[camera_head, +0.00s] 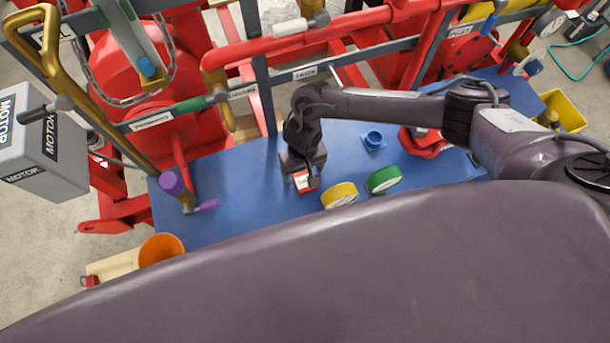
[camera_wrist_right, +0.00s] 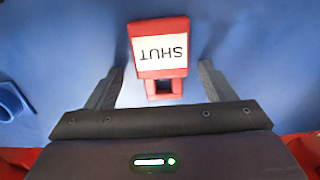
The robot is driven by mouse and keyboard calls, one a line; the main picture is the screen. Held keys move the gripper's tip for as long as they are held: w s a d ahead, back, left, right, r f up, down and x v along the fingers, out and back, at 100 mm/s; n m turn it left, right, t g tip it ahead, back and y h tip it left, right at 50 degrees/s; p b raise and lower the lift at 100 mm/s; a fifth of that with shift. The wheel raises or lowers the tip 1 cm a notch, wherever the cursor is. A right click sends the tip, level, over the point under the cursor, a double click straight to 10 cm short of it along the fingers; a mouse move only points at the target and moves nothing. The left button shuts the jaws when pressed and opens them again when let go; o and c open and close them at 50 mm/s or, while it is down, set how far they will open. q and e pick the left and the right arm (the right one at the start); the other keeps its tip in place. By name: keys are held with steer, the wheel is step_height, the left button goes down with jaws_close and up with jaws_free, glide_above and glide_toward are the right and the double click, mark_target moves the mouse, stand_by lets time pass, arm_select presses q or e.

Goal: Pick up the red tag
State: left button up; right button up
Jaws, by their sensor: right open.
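The red tag (camera_wrist_right: 158,46) lies on the blue surface and has a white label reading SHUT. In the right wrist view its lower part, with a square hole, sits between the two open fingers of my right gripper (camera_wrist_right: 160,85), with space on both sides. The fingers do not appear to touch the tag. My left gripper is not in view.
On the blue surface (camera_head: 240,205), a yellow disc (camera_head: 340,194), a green disc (camera_head: 384,179) and a blue flanged piece (camera_head: 373,140) stand right of the tag. Red pipework (camera_head: 330,40) runs behind.

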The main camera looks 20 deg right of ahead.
steer(key=shift+s+a, duration=0.1)
steer(key=shift+a, duration=0.05)
steer(key=c, duration=1.1)
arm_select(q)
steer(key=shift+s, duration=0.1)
arm_select(e)
steer(key=shift+o, duration=0.2)
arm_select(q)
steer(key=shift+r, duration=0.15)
arm_select(e)
steer(key=shift+r, duration=0.2)
